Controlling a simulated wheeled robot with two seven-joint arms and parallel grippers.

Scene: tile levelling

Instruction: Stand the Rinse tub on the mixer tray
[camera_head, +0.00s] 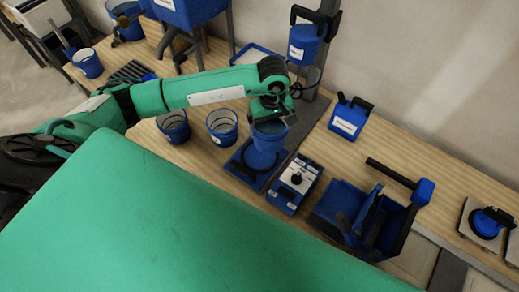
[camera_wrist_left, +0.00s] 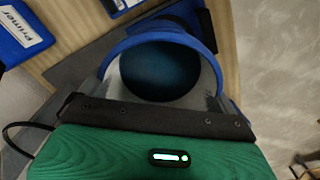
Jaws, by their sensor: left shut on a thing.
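A blue tub (camera_head: 264,148) hangs in my left gripper (camera_head: 271,112), upright or nearly so; its label is not visible, so I cannot read whether it says Rinse. In the left wrist view its blue rim and dark inside (camera_wrist_left: 160,70) fill the space between the fingers. My left gripper is shut on the tub at its upper edge. The tub is over the flat blue tray (camera_head: 240,172) at the foot of the mixer post; whether its base touches the tray is hard to tell. My right gripper is not in view.
Two blue tubs (camera_head: 222,124) (camera_head: 173,124) stand left of the tray. A blue box with a knob (camera_head: 296,183) sits close on the right. A labelled jug (camera_head: 350,119) and the grey post (camera_head: 316,65) stand behind. A blue bin (camera_head: 335,205) is further right.

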